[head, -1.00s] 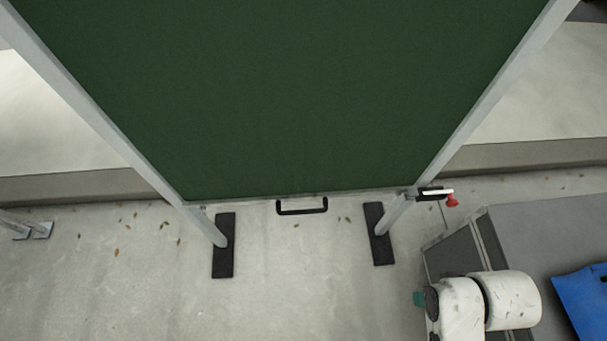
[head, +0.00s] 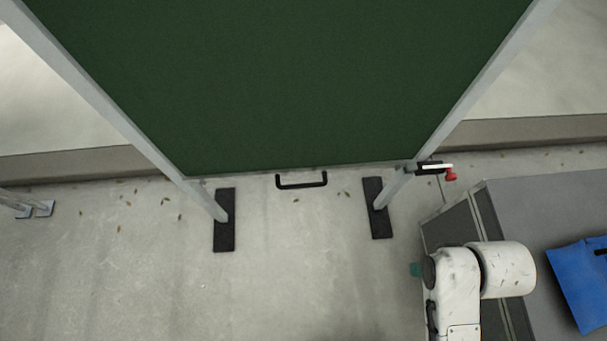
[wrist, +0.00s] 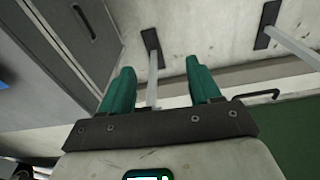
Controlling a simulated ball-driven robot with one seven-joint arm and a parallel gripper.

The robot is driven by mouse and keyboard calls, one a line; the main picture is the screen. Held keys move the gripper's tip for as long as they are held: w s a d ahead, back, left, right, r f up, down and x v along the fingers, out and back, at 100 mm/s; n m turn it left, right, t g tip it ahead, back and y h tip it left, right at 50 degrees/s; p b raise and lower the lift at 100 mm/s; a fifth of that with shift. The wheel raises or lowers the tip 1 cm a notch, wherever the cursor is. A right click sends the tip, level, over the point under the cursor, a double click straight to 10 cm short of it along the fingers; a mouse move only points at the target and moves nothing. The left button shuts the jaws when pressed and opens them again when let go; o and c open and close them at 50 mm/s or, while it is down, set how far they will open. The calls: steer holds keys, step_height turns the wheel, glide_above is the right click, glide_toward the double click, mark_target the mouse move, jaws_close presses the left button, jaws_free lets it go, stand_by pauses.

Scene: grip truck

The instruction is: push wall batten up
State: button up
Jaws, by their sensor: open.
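A large green panel (head: 290,80) stands in a pale metal frame in the head view. A black handle (head: 301,182) sits at its bottom edge; the handle also shows at the right of the wrist view (wrist: 258,94). A black clamp with a red knob (head: 450,173) is at the lower right of the frame. I cannot tell which part is the batten. My gripper (wrist: 160,80), with green fingers, is open in the wrist view, with nothing seen held between them. A frame post shows beyond the gap. The gripper is not clear in the head view, where my white arm shows lower right.
The frame's posts stand on black base plates, left (head: 224,225) and right (head: 378,215). A grey case (head: 510,215) with a blue item (head: 582,285) is at the right. A kerb (head: 75,163) runs behind. The concrete floor in front of the panel is clear, with scattered leaves.

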steer(key=shift+c, duration=0.2)
steer(key=shift+w+f, duration=0.1)
steer(key=shift+f, duration=0.1)
steer(key=shift+c, duration=0.6)
steer(key=shift+n+h, duration=0.6)
steer(key=shift+h, duration=0.2)
steer(key=f+b, duration=0.1)
steer(key=w+f+b, duration=0.1)
steer(key=f, duration=0.1)
steer(key=w+f+b, duration=0.1)
steer(key=shift+w+f+b, duration=0.15)
steer(key=shift+w+b, duration=0.1)
steer(key=shift+b, duration=0.05)
steer(key=shift+c, duration=1.1)
steer(key=w+a+f+n+t+h+b, duration=0.1)
steer(key=w+a+f+n+h+b, duration=0.15)
steer(key=w+f+b, duration=0.25)
steer(key=n+t+h+b, duration=0.2)
steer(key=n+t+b, duration=0.9)
steer(key=t+b, duration=0.3)
glide_toward(302, 185)
steer(key=shift+g+y, duration=0.25)
steer(key=shift+g, duration=0.25)
steer(key=b+x, duration=0.1)
steer(key=x, duration=0.9)
steer(key=shift+w+d+r, duration=0.1)
